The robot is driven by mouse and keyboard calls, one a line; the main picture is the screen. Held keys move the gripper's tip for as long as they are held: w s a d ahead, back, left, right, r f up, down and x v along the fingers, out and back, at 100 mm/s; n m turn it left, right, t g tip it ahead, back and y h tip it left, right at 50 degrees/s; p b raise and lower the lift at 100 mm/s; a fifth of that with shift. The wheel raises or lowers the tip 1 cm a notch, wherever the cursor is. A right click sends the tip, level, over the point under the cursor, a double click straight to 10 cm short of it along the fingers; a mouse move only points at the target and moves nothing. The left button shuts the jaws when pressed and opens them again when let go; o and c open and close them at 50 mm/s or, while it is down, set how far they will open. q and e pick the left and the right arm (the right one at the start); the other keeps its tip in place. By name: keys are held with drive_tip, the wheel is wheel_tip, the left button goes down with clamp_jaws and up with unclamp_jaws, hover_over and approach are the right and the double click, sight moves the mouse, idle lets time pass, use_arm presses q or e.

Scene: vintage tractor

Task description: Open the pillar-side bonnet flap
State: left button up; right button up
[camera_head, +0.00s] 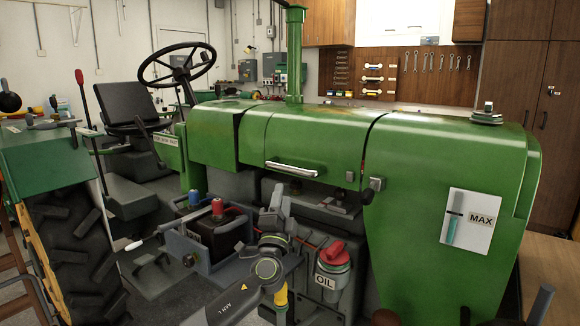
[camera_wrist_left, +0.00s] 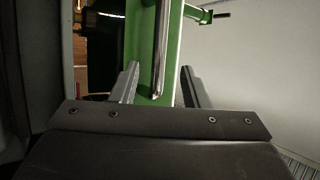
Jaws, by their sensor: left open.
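The green bonnet flap (camera_head: 315,140) is a curved panel on the tractor's side, between two dark seams. It lies flush with the bonnet and looks shut. A chrome bar handle (camera_head: 292,168) runs along its lower part. My left gripper (camera_head: 278,202) is open just below the handle in the head view. In the left wrist view the handle (camera_wrist_left: 159,50) stands between the two spread fingers (camera_wrist_left: 158,88), on the green panel. I see gaps on both sides and cannot tell whether anything touches. Dark pieces at the bottom right may be my right gripper (camera_head: 502,312), cut by the frame.
Below the flap are a battery tray (camera_head: 205,250) with blue and red caps and a red-capped OIL container (camera_head: 334,272). A small latch (camera_head: 376,183) sits right of the flap. The green exhaust pipe (camera_head: 294,55) rises behind. Open floor shows at far right.

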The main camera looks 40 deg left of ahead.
sight(288, 169)
use_arm(q)
drive_tip(key=p+x, duration=0.1)
drive_tip(key=x, duration=0.9)
drive_tip(key=shift+w+a+r+p, duration=0.15)
drive_tip(key=shift+w+p, duration=0.1)
drive_tip(key=shift+p, duration=0.05)
clamp_jaws()
